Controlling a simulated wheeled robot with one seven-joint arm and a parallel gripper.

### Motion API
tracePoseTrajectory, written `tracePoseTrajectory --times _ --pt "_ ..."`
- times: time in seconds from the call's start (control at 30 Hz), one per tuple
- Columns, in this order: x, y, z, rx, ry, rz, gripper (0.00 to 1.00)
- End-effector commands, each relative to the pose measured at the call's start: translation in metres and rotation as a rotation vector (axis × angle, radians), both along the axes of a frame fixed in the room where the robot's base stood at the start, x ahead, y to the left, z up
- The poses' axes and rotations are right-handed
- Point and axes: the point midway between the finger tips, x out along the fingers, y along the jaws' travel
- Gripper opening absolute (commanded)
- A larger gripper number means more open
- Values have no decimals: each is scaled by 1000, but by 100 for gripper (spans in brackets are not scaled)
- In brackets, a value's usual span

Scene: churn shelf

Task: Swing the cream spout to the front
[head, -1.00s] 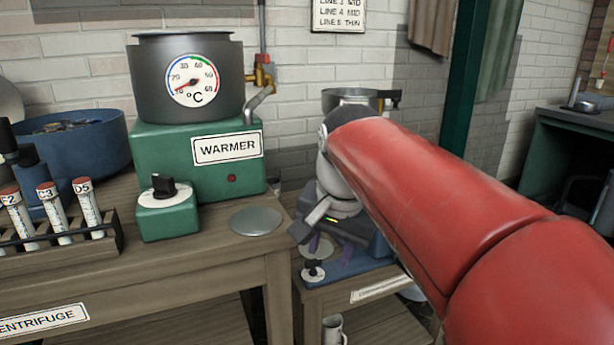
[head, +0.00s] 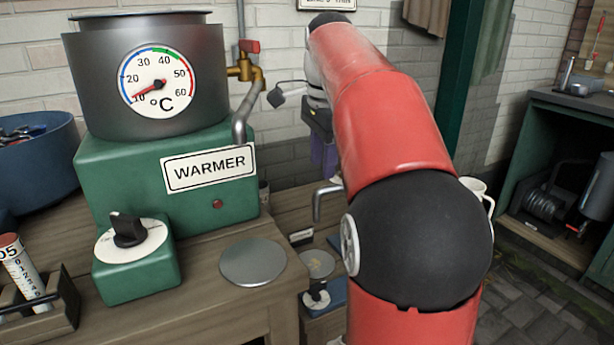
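A bent grey metal spout (head: 326,192) shows just left of my arm, above the low bench. Its outlet end points down; I cannot tell for sure whether it is the cream spout. The machine it belongs to is mostly hidden behind my red and black arm. A blue base with a black knob (head: 317,297) shows below. My gripper (head: 325,160), with purple fingers, points down near the wall, above and behind the spout and apart from it in the picture. The arm partly covers the fingers, so their opening is unclear.
The green warmer (head: 120,165) with its dial pot (head: 90,95) and brass tap (head: 245,68) stands left. A metal disc (head: 253,262) lies on the wooden bench. A white mug (head: 474,188) shows right of my arm. Floor (head: 530,290) is open at right.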

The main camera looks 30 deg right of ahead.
Motion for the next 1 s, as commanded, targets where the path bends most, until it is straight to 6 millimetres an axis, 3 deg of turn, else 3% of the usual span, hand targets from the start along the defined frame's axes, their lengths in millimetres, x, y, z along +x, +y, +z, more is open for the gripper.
tracePoseTrajectory --times 0.17,0.63,1.0 --pt "2 -3 -4 4 7 -25 39" --pt "8 -3 -69 3 7 -24 39" --pt "9 -3 -77 3 5 -23 39"
